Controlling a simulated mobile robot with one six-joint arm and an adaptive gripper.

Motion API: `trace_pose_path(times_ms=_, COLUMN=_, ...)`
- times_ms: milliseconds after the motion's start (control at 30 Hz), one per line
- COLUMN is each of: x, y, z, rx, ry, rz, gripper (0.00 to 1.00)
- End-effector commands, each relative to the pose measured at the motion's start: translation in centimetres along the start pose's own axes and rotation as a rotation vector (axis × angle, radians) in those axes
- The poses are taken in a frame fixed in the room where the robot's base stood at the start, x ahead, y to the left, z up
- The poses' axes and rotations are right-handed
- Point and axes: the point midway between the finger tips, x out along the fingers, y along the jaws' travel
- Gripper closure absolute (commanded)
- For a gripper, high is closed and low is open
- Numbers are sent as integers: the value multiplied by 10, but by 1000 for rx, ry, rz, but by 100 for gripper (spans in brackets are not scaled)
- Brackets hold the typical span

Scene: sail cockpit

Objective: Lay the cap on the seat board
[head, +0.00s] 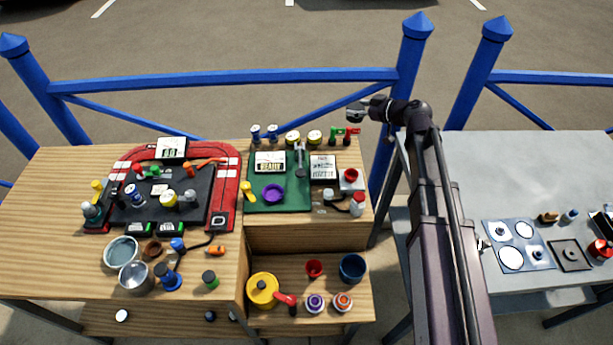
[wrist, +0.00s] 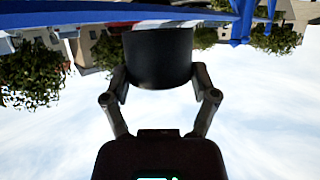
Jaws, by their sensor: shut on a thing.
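My gripper (wrist: 160,82) is shut on a dark, round, short cylinder, which I take to be the cap (wrist: 158,58); a finger presses each side. In the head view my gripper (head: 364,112) is held out in the air near the blue railing, above the back right corner of the wooden bench. The cap is small there and its details cannot be made out. No part is clearly marked as the seat board; the lower wooden board (head: 330,270) at the front middle may be it. My gripper is well above and behind that board.
The lower board holds a yellow round pot (head: 263,291), a red cup (head: 314,268), a blue bowl (head: 352,267) and two ringed jars. A green mat (head: 292,202) and a red-edged black mat (head: 228,180) are crowded with small items. A grey table (head: 500,180) stands at right.

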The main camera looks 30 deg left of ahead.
Motion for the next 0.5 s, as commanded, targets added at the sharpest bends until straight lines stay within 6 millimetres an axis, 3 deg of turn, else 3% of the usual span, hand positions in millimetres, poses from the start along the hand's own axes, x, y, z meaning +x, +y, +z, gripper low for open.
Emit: trace_pose_path(times_ms=500, x=20, y=0, z=49, rx=0, ry=0, rz=0, gripper=81)
